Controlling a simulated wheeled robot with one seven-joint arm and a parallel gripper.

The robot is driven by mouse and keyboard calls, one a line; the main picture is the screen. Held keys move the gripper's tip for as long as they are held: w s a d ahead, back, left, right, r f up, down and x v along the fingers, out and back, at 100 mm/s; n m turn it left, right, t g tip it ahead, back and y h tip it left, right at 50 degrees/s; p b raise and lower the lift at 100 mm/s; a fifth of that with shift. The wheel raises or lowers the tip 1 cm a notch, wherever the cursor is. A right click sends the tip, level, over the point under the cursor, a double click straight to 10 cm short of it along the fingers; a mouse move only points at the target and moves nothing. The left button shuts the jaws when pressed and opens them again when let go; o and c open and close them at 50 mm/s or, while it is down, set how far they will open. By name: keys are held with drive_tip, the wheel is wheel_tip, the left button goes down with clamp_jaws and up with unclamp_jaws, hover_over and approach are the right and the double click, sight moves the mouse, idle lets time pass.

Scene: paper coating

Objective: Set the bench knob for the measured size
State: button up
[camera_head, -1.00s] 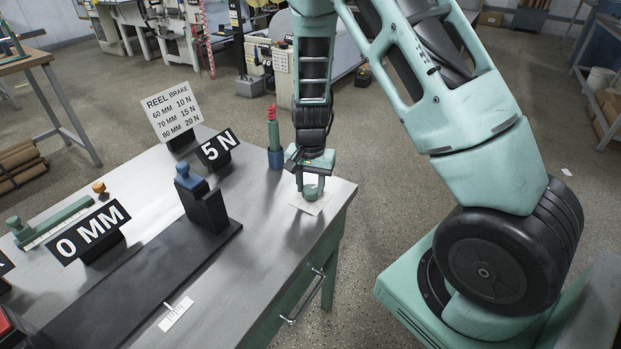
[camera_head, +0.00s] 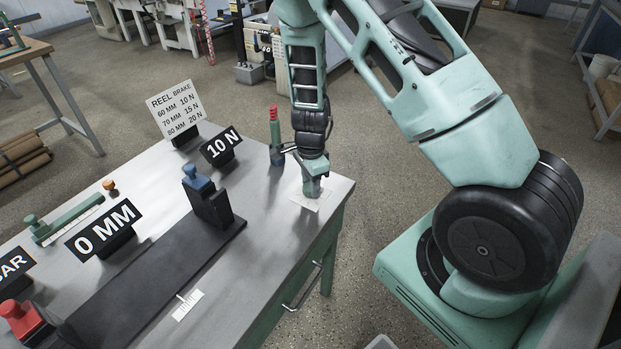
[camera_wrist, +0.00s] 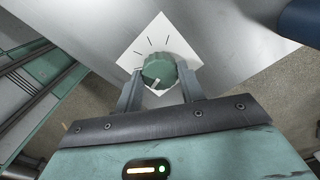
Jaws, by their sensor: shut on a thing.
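The green bench knob (camera_wrist: 159,70) sits on a white dial plate with tick marks (camera_wrist: 150,40) in the wrist view. My gripper (camera_wrist: 161,88) is shut on the knob, one finger at each side. In the head view my gripper (camera_head: 312,188) points down at the dial plate near the bench's right corner, and it mostly hides the knob. A black display (camera_head: 221,147) reads 10 N. Another display (camera_head: 104,228) reads 0 MM. A white sign (camera_head: 175,108) headed REEL BRAKE lists 60 MM 10 N, 70 MM 15 N and 80 MM 20 N.
A red-and-blue upright post (camera_head: 275,135) stands close left of my gripper. A black rail with a blue-topped block (camera_head: 207,198) crosses the bench. A green gauge (camera_head: 65,220), an orange knob (camera_head: 110,187) and a red button block (camera_head: 22,318) are at the left.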

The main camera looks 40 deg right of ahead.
drive_tip(key=shift+m, duration=0.4)
drive_tip(key=o, duration=1)
drive_tip(key=shift+c, duration=0.2)
wheel_tip(320, 180, up, 18)
drive_tip(key=p, duration=0.2)
drive_tip(key=shift+f, duration=0.25)
